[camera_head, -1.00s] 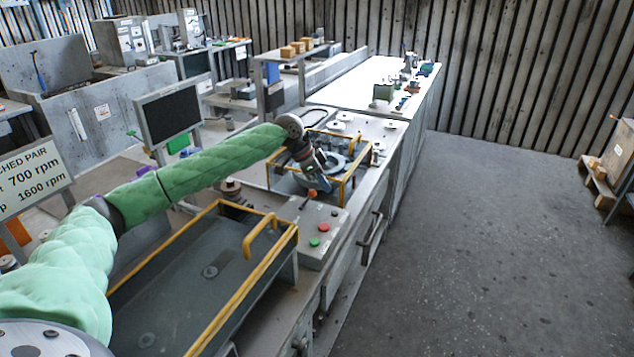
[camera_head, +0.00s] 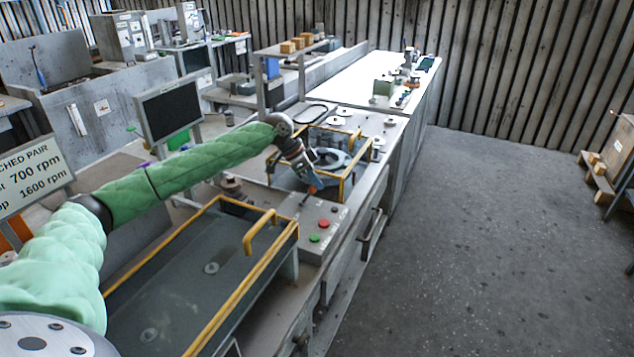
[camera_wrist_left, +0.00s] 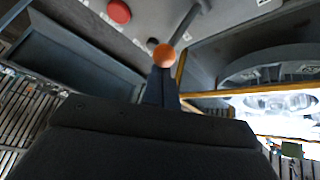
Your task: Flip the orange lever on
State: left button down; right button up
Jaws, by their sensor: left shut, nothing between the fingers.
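The orange lever has a round orange knob (camera_head: 312,190) on a thin dark rod, on the grey control box (camera_head: 335,219). In the head view the rod leans toward the far right. In the left wrist view the orange knob (camera_wrist_left: 164,55) sits right at the tip of my left gripper (camera_wrist_left: 160,85), with the grey rod running up and right from it. My left gripper (camera_head: 316,181) is shut with nothing held, just beyond the knob in the head view. I cannot tell whether the fingertips touch the knob. My right gripper is not in view.
A red button (camera_head: 324,223) and a green button (camera_head: 314,238) sit on the control box close to the lever. A yellow-railed frame (camera_head: 346,189) surrounds a round housing behind my gripper. A yellow-edged tray (camera_head: 240,290) stands at the near left. The floor at right is clear.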

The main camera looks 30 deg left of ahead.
pick_arm(q)
jog(key=shift+a, duration=0.15)
jog(key=shift+a+r+h, duration=0.1)
jog(key=shift+h, duration=0.2)
pick_arm(e)
jog(key=shift+w+a+r, duration=0.15)
jog(key=shift+w+r, duration=0.1)
jog(key=shift+r, duration=0.3)
pick_arm(q)
jog(key=shift+a+r+h, duration=0.1)
jog(key=shift+a+h, duration=0.25)
jog(key=shift+h, duration=0.05)
pick_arm(e)
jog(key=shift+w+r, duration=0.1)
jog(key=shift+r, duration=0.35)
